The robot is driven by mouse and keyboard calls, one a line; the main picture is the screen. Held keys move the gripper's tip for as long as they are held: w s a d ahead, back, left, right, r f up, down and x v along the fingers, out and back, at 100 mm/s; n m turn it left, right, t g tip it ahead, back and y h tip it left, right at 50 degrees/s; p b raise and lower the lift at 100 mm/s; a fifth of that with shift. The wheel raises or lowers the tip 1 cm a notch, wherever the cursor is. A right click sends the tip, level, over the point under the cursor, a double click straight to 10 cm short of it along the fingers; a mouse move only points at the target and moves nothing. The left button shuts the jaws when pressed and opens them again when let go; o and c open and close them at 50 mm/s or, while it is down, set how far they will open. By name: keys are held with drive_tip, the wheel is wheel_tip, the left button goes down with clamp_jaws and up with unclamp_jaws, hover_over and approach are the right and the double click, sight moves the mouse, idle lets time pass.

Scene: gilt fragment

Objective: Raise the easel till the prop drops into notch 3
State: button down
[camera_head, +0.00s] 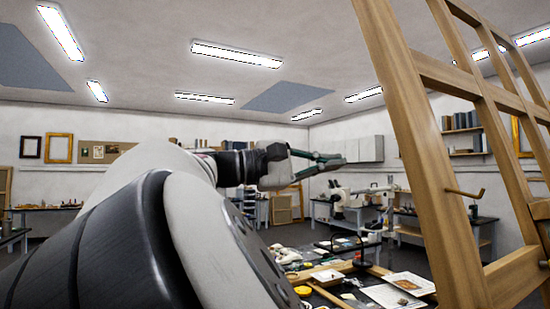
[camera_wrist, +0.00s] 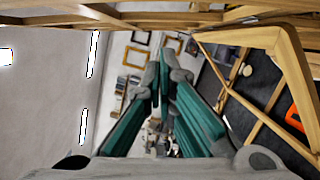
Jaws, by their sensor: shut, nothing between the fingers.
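The easel is a large wooden frame (camera_head: 425,150) that fills the right side of the head view, with crossbars and a small hooked peg (camera_head: 466,193) on its near post. In the wrist view its wooden bars (camera_wrist: 285,60) cross the top and the right side. My gripper (camera_head: 340,160) is shut and empty, pointing right, and in the picture its tips lie left of the near post. In the wrist view the green-padded fingers (camera_wrist: 165,62) meet at their tips, apart from the wood as far as I can tell. I cannot make out the prop or the notches for certain.
A cluttered workbench (camera_head: 335,292) with papers, small dishes and tools lies below my arm. A microscope (camera_head: 340,200) stands behind it. Shelves (camera_head: 465,143) and picture frames (camera_head: 59,148) are on the far walls. The air left of the easel's near post looks open.

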drive_tip(key=s+d+r+p, duration=0.1)
drive_tip(key=s+d+p, duration=0.1)
drive_tip(key=d, duration=0.9)
drive_tip(key=shift+s+r+p, duration=0.15)
drive_tip(key=shift+r+p, duration=0.15)
drive_tip(key=shift+r, duration=0.1)
drive_tip(key=shift+d, duration=0.1)
